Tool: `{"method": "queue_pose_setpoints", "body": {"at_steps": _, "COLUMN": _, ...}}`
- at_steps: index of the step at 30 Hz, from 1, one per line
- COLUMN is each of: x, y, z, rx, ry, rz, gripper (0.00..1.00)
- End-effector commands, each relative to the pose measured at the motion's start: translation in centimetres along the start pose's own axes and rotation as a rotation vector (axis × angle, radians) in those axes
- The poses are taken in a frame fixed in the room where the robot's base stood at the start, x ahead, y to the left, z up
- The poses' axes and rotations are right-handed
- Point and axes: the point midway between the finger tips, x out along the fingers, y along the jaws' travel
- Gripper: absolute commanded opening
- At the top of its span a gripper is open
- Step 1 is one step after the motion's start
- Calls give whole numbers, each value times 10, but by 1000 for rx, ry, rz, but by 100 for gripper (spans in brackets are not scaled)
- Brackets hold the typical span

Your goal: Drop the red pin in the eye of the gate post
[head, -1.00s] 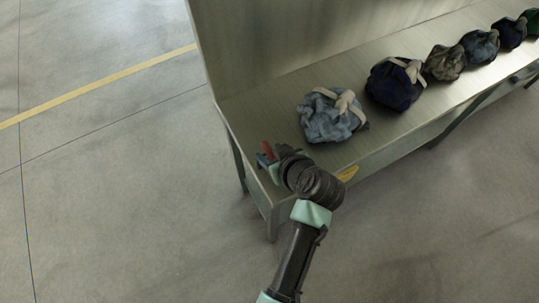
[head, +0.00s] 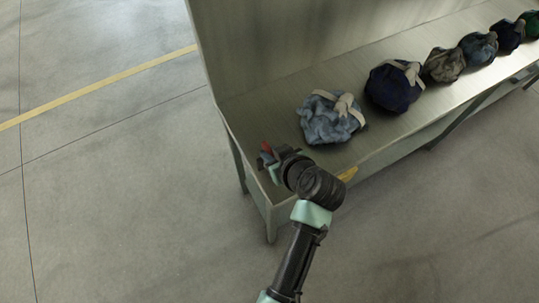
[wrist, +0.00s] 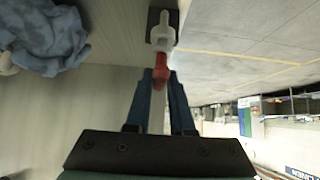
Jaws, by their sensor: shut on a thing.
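The red pin (wrist: 160,73) is between the tips of my gripper (wrist: 160,82) in the wrist view, and the fingers are shut on it. It also shows as a small red spot in the head view (head: 266,147). A white post (wrist: 163,30) on a dark base stands just beyond the pin in the wrist view. Its pale end meets or overlaps the pin in the picture. I cannot tell whether the pin is in the eye. In the head view my gripper (head: 268,158) is over the near left end of the bench, where the post is not clearly visible.
A light blue bag (head: 327,120) sits on the metal bench (head: 250,105) right of my gripper. A navy bag (head: 392,88) and several more bags line the bench farther right. A tall panel (head: 260,40) rises behind. The floor at left is clear.

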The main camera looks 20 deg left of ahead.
Motion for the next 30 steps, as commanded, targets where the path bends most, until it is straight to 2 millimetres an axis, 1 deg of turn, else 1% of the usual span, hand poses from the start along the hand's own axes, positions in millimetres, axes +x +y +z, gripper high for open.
{"method": "queue_pose_setpoints", "body": {"at_steps": 3, "x": -5, "y": 0, "z": -6, "rx": -1, "ry": 1, "rz": 1, "gripper": 0}}
{"method": "queue_pose_setpoints", "body": {"at_steps": 30, "x": -30, "y": 0, "z": -31, "rx": 0, "ry": 1, "rz": 1, "gripper": 0}}
